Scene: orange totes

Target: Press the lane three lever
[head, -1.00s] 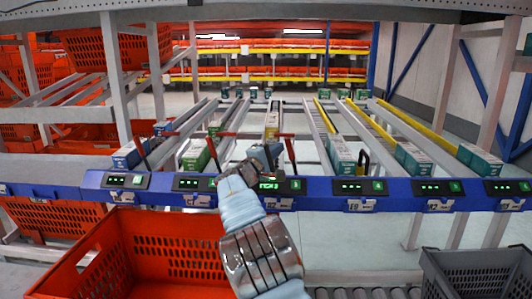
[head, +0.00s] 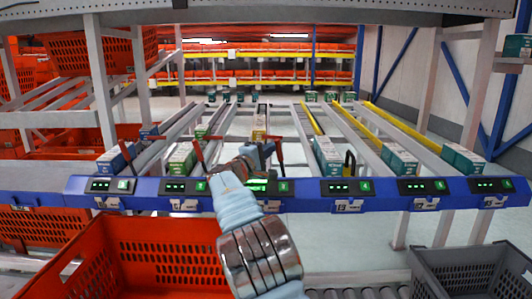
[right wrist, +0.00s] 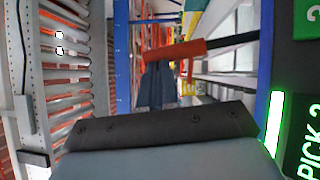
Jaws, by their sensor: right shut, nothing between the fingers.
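The third lever from the left (head: 278,151) has a red handle and stands above the blue rail, just right of my right gripper (head: 263,149). In the right wrist view the red handle (right wrist: 175,51) on its black shaft crosses just past the dark fingertips (right wrist: 157,86). I cannot tell whether they touch. My right gripper is shut and empty. The lit green display of this lane (head: 257,186) is partly hidden by my right arm. My left gripper is out of view.
Another red lever (head: 202,154) stands to the left. The blue rail (head: 308,196) carries several displays. Boxes (head: 327,157) lie in the sloping lanes behind. An orange tote (head: 150,250) stands below left and a grey crate (head: 465,268) below right.

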